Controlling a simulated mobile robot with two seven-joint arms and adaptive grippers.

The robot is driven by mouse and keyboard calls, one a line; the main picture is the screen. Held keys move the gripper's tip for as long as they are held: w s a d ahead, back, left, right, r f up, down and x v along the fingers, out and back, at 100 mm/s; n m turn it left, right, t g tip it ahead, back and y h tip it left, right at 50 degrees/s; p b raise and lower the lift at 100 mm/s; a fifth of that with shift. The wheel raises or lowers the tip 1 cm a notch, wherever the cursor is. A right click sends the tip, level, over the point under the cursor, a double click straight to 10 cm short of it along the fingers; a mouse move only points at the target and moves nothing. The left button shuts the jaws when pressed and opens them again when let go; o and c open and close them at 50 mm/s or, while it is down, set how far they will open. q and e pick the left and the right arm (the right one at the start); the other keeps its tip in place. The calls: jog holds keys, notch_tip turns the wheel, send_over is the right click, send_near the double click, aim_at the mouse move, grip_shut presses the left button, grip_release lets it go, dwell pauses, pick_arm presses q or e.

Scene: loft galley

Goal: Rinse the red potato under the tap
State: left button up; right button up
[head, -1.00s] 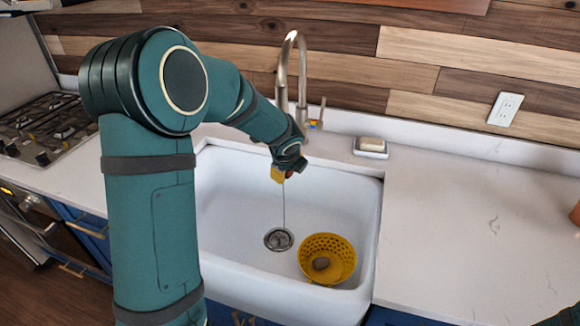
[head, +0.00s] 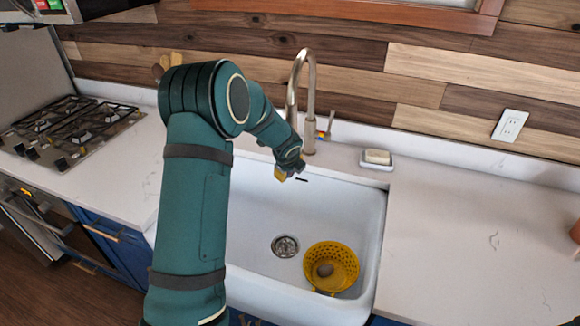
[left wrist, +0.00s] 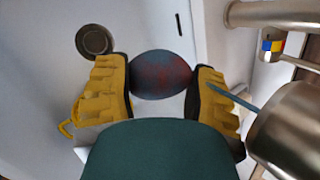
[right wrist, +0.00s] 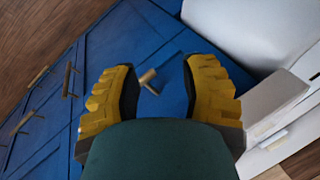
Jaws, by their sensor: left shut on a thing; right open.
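My left gripper (head: 284,174) is over the sink basin, just left of the tap (head: 309,100). In the left wrist view its yellow fingers are closed around the dark red potato (left wrist: 160,75), which has bluish patches. In the head view the potato is hidden by the gripper. The tap's metal spout (left wrist: 292,125) is close to the right finger. A thin bluish streak (left wrist: 232,98) runs from the spout to that finger; it looks like water. My right gripper (right wrist: 165,85) is open and empty, in front of blue cabinet doors.
The white sink (head: 245,205) has a drain (head: 285,246) and a yellow colander (head: 340,252) holding a brownish round thing (head: 323,270). A soap dish (head: 377,160) stands right of the tap. The right counter (head: 470,235) is mostly clear; a stove (head: 65,130) is at left.

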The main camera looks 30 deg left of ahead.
pick_arm(q)
jog(key=shift+w+d, duration=0.1)
jog(key=shift+w, duration=0.1)
dwell(0.6)
jog(key=shift+w+d, duration=0.25)
jog(key=shift+w, duration=0.05)
jog(key=shift+s+a, duration=0.1)
jog(key=shift+s, duration=0.05)
jog(key=shift+s+a, duration=0.3)
jog(key=shift+s, duration=0.05)
jog(key=shift+w+d, duration=0.15)
dwell(0.3)
jog(key=shift+w+d, duration=0.3)
jog(key=shift+w, duration=0.05)
